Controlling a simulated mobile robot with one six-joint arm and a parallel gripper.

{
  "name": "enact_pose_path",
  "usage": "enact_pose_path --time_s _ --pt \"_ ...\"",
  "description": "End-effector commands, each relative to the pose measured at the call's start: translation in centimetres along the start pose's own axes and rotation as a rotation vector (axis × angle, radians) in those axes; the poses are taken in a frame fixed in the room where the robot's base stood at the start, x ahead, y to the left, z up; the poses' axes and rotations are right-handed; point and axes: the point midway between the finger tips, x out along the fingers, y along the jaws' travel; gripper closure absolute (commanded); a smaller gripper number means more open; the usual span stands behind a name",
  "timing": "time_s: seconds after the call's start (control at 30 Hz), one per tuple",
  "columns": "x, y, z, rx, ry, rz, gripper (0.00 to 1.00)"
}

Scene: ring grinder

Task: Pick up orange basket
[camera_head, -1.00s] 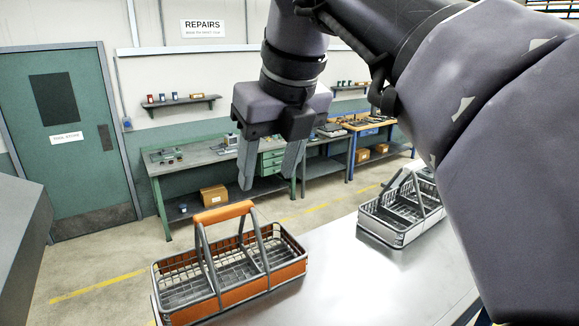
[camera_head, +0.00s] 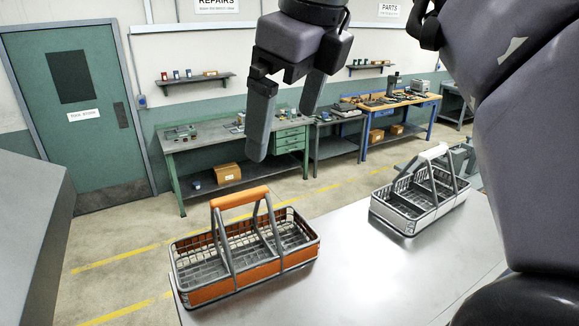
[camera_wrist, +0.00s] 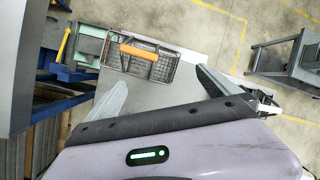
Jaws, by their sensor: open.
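The orange basket (camera_head: 246,272) stands upright at the near left of the metal table, with grey wire sides, an orange lower band and an orange grip (camera_head: 240,197) on a raised handle. In the wrist view the orange basket (camera_wrist: 165,69) lies beyond the fingers, its orange grip (camera_wrist: 138,52) in the upper part of the picture. My gripper (camera_head: 282,135) is open and empty, its fingers pointing down, above the basket's handle in the head view and not touching it. In the wrist view my gripper (camera_wrist: 158,92) has its two fingers wide apart.
A white-handled grey basket (camera_head: 420,200) stands farther right on the metal table (camera_head: 345,262). The table between the two baskets is clear. Workbenches (camera_head: 235,150) and a green door (camera_head: 75,110) are at the back, beyond open floor.

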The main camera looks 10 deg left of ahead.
Motion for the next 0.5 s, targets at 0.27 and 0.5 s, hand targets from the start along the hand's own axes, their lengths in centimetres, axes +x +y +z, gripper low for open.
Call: enact_pose_path --time_s 0.27,0.5 --pt "0.7 3.0 1.4 -1.434 0.005 -0.001 0.00" --pt "1.0 4.8 2.1 -2.394 0.009 -0.002 0.00"
